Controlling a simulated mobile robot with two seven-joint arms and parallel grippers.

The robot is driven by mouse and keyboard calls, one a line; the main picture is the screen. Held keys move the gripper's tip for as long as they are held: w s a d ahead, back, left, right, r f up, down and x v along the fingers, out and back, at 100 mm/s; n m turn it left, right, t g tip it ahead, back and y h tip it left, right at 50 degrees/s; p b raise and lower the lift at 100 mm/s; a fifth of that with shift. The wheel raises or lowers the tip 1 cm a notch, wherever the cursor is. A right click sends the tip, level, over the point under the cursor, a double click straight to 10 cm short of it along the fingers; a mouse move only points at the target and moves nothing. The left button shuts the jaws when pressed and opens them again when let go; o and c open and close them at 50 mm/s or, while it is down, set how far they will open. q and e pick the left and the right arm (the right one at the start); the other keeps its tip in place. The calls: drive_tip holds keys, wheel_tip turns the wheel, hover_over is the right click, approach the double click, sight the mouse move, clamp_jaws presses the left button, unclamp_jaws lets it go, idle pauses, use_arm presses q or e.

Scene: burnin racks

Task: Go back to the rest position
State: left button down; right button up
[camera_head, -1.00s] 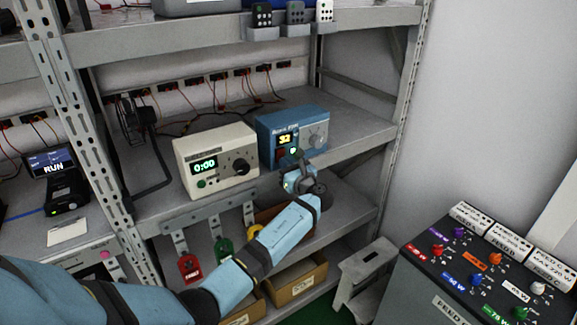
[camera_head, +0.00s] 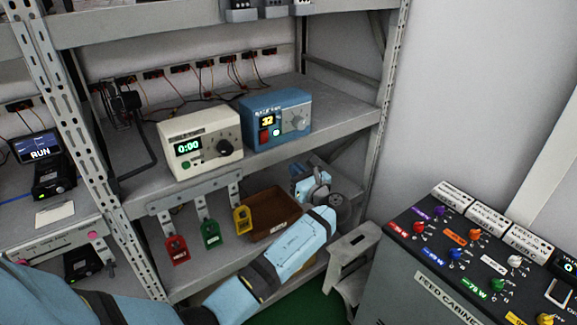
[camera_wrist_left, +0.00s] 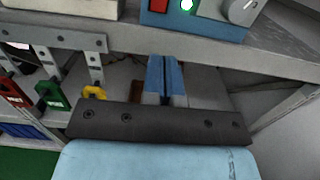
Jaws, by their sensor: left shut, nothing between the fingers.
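My left gripper (camera_head: 299,184) is in front of the rack, just below the middle shelf's front edge and below the blue power supply (camera_head: 276,120). Its fingers (camera_wrist_left: 166,80) show shut and empty in the left wrist view, pointing toward the shelf. They are clear of the blue unit, whose red button and lit green button show above them in that view. My left arm (camera_head: 290,250) reaches in from the lower left. My right gripper is not in view.
A cream timer (camera_head: 201,143) reading 0:00 stands left of the blue unit. Red (camera_head: 176,250), green (camera_head: 210,234) and yellow (camera_head: 243,219) tags hang below the shelf. A brown bin (camera_head: 273,226) is beside my forearm. A feed cabinet (camera_head: 430,258) stands right; a grey step stool (camera_head: 352,248) is nearby.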

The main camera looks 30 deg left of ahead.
use_arm(q)
drive_tip(key=shift+s+d, duration=0.1)
idle(0.5)
drive_tip(key=s+d+f+n+t+h, duration=0.1)
drive_tip(key=s+d+f+n+h, duration=0.25)
drive_tip(key=s+f+h, duration=0.55)
drive_tip(key=s+d+f+n+t+h, duration=0.25)
drive_tip(key=s+d+f, duration=0.2)
drive_tip(key=f, duration=0.85)
drive_tip(key=s+d+n+h, duration=0.2)
drive_tip(key=s+n+h, duration=0.1)
drive_tip(key=s, duration=0.4)
drive_tip(key=s+d+f+n+h, duration=0.1)
drive_tip(key=s+d+n+h, duration=0.2)
drive_tip(key=s+n, duration=0.3)
drive_tip(key=s+d+n+h, duration=0.3)
drive_tip(key=s+n, duration=0.1)
drive_tip(key=s, duration=0.4)
drive_tip(key=shift+d+f+p, duration=0.15)
drive_tip(key=shift+d+p, duration=0.1)
drive_tip(key=shift+p, duration=0.2)
